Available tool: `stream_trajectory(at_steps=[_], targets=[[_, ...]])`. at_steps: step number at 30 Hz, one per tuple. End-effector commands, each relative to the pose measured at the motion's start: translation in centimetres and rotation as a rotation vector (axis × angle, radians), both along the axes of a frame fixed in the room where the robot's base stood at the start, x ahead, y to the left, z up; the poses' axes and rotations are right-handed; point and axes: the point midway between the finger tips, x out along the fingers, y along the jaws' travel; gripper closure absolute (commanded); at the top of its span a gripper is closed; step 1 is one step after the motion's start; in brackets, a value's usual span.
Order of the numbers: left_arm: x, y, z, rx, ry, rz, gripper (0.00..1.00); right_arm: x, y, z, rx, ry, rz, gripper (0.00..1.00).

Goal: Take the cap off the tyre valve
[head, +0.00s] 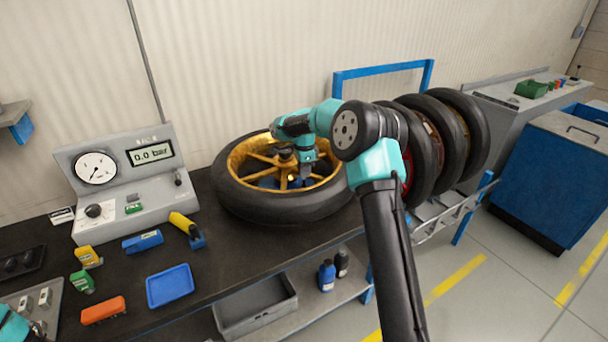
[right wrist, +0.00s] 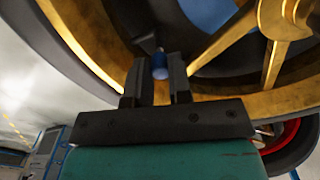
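The motorcycle wheel, with a black tyre (head: 300,208) and gold spoked rim (head: 242,154), lies flat on the dark bench. In the right wrist view the blue valve cap (right wrist: 160,66) stands just inside the gold rim. My right gripper (head: 303,175) reaches down into the wheel. In the right wrist view its two dark fingers (right wrist: 160,78) stand on either side of the cap, which fills the narrow gap between them.
An empty blue tray (head: 170,287) lies on the bench front. Around it are an orange block (head: 103,310), a blue block (head: 143,241) and a yellow-handled tool (head: 184,224). A gauge console (head: 132,190) reads 0.0 bar. Several tyres (head: 462,130) stand in a rack at right.

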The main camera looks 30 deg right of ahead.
Motion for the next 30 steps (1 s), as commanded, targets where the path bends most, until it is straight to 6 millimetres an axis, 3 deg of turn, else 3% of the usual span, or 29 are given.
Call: stream_trajectory(at_steps=[6, 17, 30], targets=[[0.0, 0.0, 0.0, 0.0, 0.0, 0.0, 0.57, 0.0, 0.0, 0.0, 0.0, 0.0, 0.0, 1.0], [0.0, 0.0, 0.0, 0.0, 0.0, 0.0, 0.57, 0.0, 0.0, 0.3, 0.0, -0.001, 0.0, 1.0], [0.0, 0.0, 0.0, 0.0, 0.0, 0.0, 0.57, -0.4, 0.2, 3.7, 0.0, 0.0, 0.001, 1.0]])
